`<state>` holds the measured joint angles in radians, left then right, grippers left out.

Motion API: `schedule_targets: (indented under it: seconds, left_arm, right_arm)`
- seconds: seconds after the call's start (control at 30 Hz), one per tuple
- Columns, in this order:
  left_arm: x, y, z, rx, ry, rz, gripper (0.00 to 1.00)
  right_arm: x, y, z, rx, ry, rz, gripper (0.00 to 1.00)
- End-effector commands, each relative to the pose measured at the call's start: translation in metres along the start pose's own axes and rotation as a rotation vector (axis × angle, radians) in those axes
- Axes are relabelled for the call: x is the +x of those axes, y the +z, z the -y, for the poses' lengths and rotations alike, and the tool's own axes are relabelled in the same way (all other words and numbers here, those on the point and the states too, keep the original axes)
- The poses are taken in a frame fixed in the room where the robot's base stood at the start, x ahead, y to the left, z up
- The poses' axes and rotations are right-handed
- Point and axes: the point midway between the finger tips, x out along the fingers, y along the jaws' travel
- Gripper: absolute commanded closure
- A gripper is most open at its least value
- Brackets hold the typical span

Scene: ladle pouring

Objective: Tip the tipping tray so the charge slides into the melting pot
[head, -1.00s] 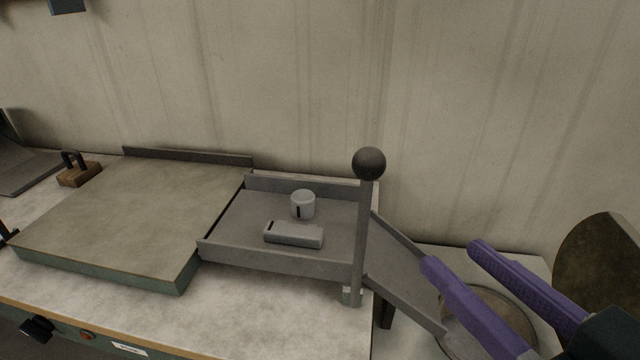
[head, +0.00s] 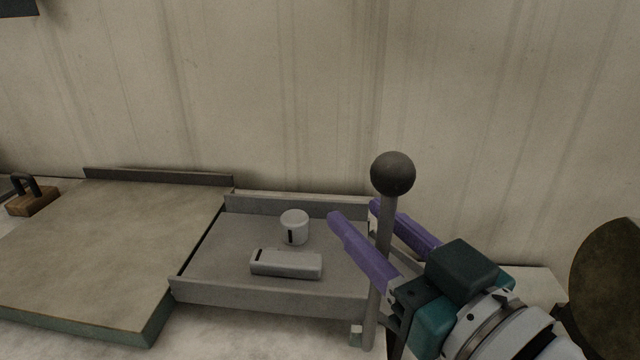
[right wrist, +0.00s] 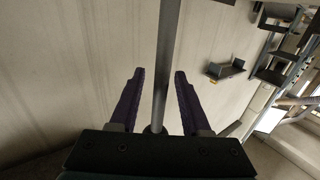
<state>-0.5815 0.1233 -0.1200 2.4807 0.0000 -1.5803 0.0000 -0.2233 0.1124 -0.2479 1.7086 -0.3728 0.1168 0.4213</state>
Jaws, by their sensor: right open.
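The tipping tray (head: 215,262) is a grey, low-walled tray that looks level in the head view. Its charge is a small pale cylinder (head: 294,227) and a pale bar (head: 286,265), both resting on the tray floor. A grey upright lever with a dark ball knob (head: 393,173) stands at the tray's right end. My right gripper (head: 352,208) is open with its purple fingers either side of the lever rod, below the knob. In the right wrist view the rod (right wrist: 166,65) runs between the two fingers, with gaps on both sides. The melting pot is hidden behind my right arm.
A flat slab (head: 100,250) on a greenish base adjoins the tray on the left. A wooden block with a dark handle (head: 33,199) sits at the far left. A dark round disc (head: 606,285) stands at the right. A plain wall rises behind.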

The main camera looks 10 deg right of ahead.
Motion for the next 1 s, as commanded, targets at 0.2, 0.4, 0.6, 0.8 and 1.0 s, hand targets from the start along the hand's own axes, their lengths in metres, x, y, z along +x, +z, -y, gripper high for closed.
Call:
schedule_targets:
  seconds: [0.2,0.4,0.6,0.8,1.0]
  left_arm:
    - [0.0002,0.0000,-0.0001,0.000,0.000,0.000,0.51]
    - [0.0002,0.0000,-0.0001,0.000,0.000,0.000,0.51]
    - [0.0002,-0.0002,-0.0006,-0.002,0.002,0.000,0.51]
    - [0.0002,-0.0005,-0.0014,-0.005,0.004,-0.001,0.51]
    - [0.0002,-0.0007,-0.0016,-0.006,0.005,-0.001,0.51]
  right_arm:
    - [0.0100,-0.0001,0.0001,-0.001,0.000,0.000,0.53]
    - [0.0097,0.0000,0.0001,0.000,0.000,0.000,0.54]
    - [0.0095,0.0000,0.0001,0.000,0.000,0.000,0.76]
    - [0.0095,0.0000,0.0000,0.000,0.000,0.000,0.99]
    - [0.0094,0.0000,0.0001,0.000,0.000,0.000,1.00]
